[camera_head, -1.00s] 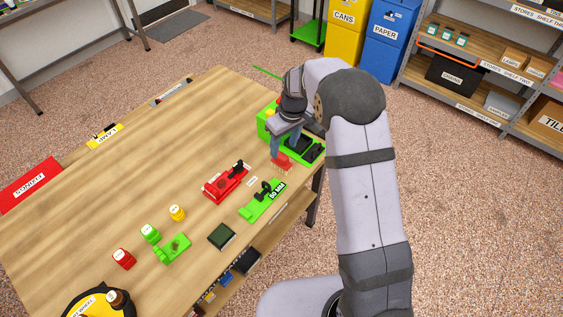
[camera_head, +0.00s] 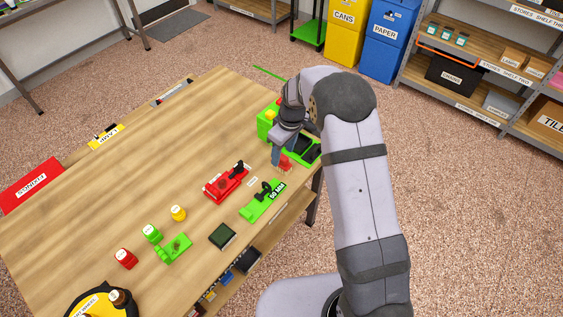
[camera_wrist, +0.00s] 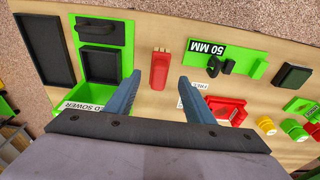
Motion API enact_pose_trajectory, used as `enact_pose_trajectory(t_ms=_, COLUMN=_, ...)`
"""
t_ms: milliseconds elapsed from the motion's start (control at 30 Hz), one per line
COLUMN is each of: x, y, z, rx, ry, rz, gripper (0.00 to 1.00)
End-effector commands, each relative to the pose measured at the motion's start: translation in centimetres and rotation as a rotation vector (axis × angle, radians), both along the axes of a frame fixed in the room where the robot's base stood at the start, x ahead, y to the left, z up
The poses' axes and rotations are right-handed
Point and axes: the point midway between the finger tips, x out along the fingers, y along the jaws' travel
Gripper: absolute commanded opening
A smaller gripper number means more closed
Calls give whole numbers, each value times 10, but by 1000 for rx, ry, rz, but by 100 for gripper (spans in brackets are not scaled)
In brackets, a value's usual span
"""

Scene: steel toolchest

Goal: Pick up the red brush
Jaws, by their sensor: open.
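The red brush (camera_wrist: 160,70) lies on the wooden table in the wrist view, its long side running up and down the picture. My gripper (camera_wrist: 160,82) is open, with one blue-grey finger to the left of the brush and one to the right. Both fingers look apart from it; how high they are above the table I cannot tell. In the head view the brush (camera_head: 286,162) is near the table's right edge, partly hidden by my gripper (camera_head: 279,155).
A green holder with dark trays (camera_wrist: 100,65) stands left of the brush. A green "50 MM" block (camera_wrist: 225,60) and a red fixture (camera_wrist: 228,110) lie to the right. The far left of the table (camera_head: 150,150) is mostly clear.

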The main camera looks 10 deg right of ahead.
Motion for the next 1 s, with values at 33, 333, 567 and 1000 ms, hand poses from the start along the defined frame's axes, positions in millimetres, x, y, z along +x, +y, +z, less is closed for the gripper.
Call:
enact_pose_trajectory(t_ms=33, x=0, y=0, z=-2, rx=0, ry=3, rz=0, gripper=48)
enact_pose_trajectory(t_ms=333, x=4, y=3, z=-33, rx=-1, ry=2, rz=0, gripper=48)
enact_pose_trajectory(t_ms=567, x=6, y=5, z=-46, rx=0, ry=0, rz=-1, gripper=48)
enact_pose_trajectory(t_ms=1000, x=6, y=4, z=-46, rx=0, ry=0, rz=-1, gripper=1)
